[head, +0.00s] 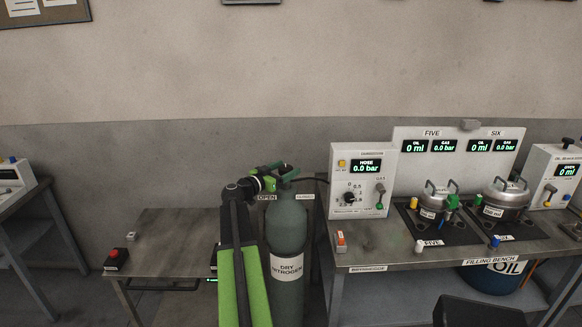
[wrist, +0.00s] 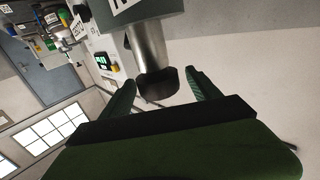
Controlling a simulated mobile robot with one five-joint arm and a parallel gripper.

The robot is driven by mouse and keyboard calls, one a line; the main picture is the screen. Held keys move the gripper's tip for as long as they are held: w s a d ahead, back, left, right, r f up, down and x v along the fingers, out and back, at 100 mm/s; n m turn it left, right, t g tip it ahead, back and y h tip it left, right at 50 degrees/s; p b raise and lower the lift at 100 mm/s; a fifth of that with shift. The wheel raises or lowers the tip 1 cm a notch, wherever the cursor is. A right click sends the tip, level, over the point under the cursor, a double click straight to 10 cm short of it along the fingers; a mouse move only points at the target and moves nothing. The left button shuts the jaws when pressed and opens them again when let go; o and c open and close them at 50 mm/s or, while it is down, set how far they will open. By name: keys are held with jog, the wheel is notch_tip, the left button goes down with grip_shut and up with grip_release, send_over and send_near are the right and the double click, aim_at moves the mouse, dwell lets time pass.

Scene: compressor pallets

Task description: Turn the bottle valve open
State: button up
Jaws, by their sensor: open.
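The dry nitrogen bottle (head: 287,238) is a tall grey-green cylinder with a white label, standing upright beside the filling bench. OPEN (head: 267,198) and CLOSED (head: 305,197) tags show on either side of its neck. My gripper (head: 277,172) is at the bottle's top and partly hides the valve in the head view. In the wrist view, a silver stem with a dark end (wrist: 157,84), which looks like the bottle valve, lies between the two green fingers of my gripper (wrist: 161,80). The fingers are spread, with gaps beside the stem; contact is not visible.
A control box (head: 362,182) right of the bottle reads HOSE 0.0 bar. The filling bench (head: 390,252) carries two silver pots, FIVE (head: 436,201) and SIX (head: 500,200). A low table (head: 170,255) with a red button (head: 113,255) stands left.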

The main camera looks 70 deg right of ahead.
jog(key=x, duration=0.3)
jog(key=shift+d, duration=0.15)
